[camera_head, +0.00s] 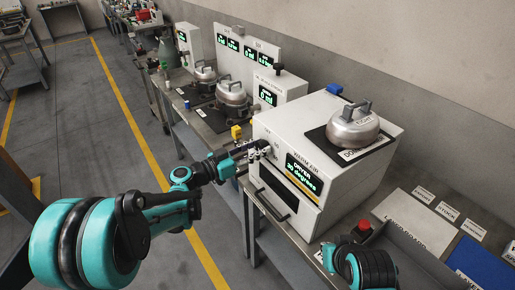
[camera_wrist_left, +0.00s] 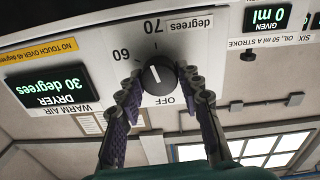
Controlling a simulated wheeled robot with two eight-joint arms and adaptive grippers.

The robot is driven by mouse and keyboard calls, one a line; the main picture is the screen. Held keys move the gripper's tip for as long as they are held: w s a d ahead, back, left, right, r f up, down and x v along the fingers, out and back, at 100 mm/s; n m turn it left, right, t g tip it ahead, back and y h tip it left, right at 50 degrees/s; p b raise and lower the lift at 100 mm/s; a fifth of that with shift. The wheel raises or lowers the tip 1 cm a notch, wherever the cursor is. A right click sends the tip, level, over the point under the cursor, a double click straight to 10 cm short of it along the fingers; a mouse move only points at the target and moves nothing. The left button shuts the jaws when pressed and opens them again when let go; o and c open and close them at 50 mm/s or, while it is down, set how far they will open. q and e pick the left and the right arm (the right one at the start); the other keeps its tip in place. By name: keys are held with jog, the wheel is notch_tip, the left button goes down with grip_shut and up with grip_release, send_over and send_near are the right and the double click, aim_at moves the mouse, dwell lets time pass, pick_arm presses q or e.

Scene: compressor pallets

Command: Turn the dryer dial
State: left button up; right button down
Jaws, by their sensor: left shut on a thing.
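The dryer (camera_head: 318,150) is a white box on the bench in the head view, its green display reading 30 degrees. Its dial (camera_wrist_left: 158,76) is a round black knob with a white mark; the labels OFF, 60 and 70 degrees stand around it in the left wrist view. My left gripper (camera_head: 260,152) reaches the dryer's front panel. In the left wrist view its two fingers (camera_wrist_left: 160,90) are shut on the dial from both sides. The gripper covers the dial in the head view. My right gripper is not in view; only part of that arm shows at the bottom.
A metal lidded pot (camera_head: 353,128) sits on the dryer's top. Further pots (camera_head: 232,93) and white display boxes stand along the bench to the back left. A red button (camera_head: 365,227) and a blue mat (camera_head: 482,262) lie to the right.

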pick_arm(q)
jog(key=shift+m, duration=1.3)
jog(key=shift+f, duration=0.1)
jog(key=o, duration=1.1)
jog(key=shift+o, duration=0.2)
jog(key=v, duration=1.2)
